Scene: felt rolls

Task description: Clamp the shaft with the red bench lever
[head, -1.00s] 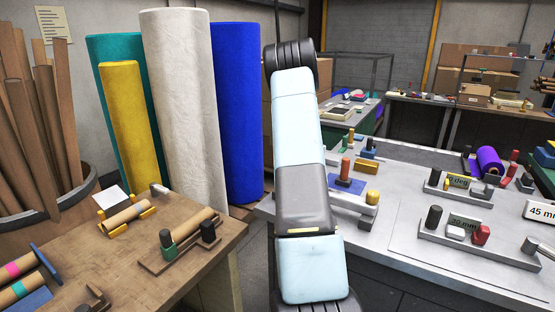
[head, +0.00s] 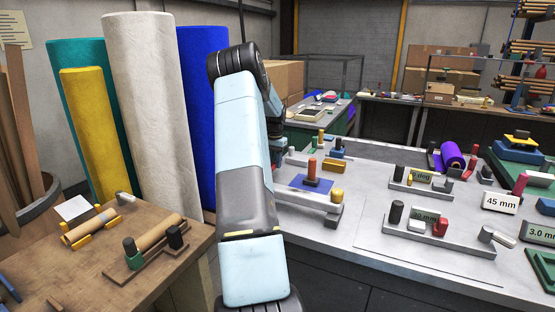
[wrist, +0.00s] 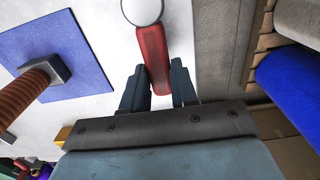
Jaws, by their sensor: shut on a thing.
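In the wrist view a red lever (wrist: 152,60) with a round white end (wrist: 142,10) lies between the two dark fingers of my gripper (wrist: 158,88). My gripper is shut on it near its lower end. In the head view my own arm hides the gripper and the lever. A ribbed red-brown cylinder (wrist: 30,88) stands on a blue square (wrist: 75,50) beside the gripper; in the head view the cylinder (head: 312,171) is right of my arm. I cannot tell which piece is the shaft.
The grey bench (head: 350,240) carries several fixtures and a 45 mm sign (head: 501,202). A wooden table (head: 105,275) with small rolls is at the left. Tall white (head: 150,110), yellow (head: 95,130) and blue felt rolls stand behind my arm.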

